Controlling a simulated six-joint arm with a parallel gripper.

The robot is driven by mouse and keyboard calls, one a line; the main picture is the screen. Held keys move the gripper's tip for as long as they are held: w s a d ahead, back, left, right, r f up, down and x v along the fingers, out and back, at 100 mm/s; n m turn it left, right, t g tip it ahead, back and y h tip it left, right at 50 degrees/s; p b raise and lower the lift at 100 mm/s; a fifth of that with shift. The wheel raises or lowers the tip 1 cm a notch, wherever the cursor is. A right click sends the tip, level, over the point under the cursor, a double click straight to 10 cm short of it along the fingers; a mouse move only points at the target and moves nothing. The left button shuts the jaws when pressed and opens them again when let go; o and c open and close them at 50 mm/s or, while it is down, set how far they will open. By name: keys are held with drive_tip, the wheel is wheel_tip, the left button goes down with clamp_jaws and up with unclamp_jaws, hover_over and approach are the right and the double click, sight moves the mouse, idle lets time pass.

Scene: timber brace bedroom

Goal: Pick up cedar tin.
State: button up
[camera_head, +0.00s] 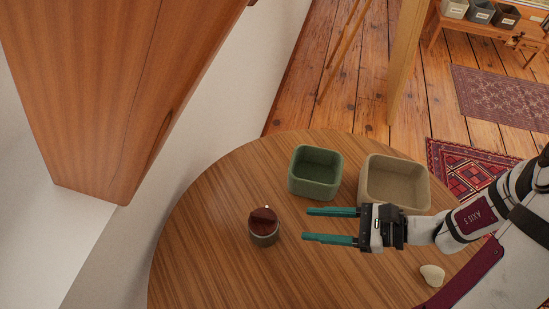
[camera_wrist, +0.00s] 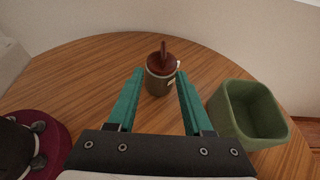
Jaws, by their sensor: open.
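The tin (camera_head: 264,232) is a small dark round container with a dark red top, standing upright on the round wooden table. In the wrist view the tin (camera_wrist: 159,78) shows a raised red piece on its top and a pale tag at its side. I take it to be the cedar tin; no readable label confirms this. My gripper (camera_head: 304,224) has two teal fingers spread apart and empty, pointing left toward the tin. In the wrist view my gripper (camera_wrist: 158,83) has the tin ahead, between and just beyond the fingertips, with no clear contact.
A green square bin (camera_head: 316,172) and a beige bin (camera_head: 395,183) stand behind my gripper on the table (camera_head: 200,262). A pale stone-like object (camera_head: 432,274) lies at the front right. An orange-brown wooden piece (camera_head: 100,90) rises at the left. The table's left part is clear.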

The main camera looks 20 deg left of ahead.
approach(251, 215)
drive_tip(key=a+f, duration=0.3)
drive_tip(key=a, duration=0.1)
drive_tip(key=shift+f, duration=0.35)
drive_tip(key=x, duration=0.6)
drive_tip(key=shift+w+a+r, duration=0.1)
drive_tip(key=shift+w, duration=0.2)
clamp_jaws()
idle(0.4)
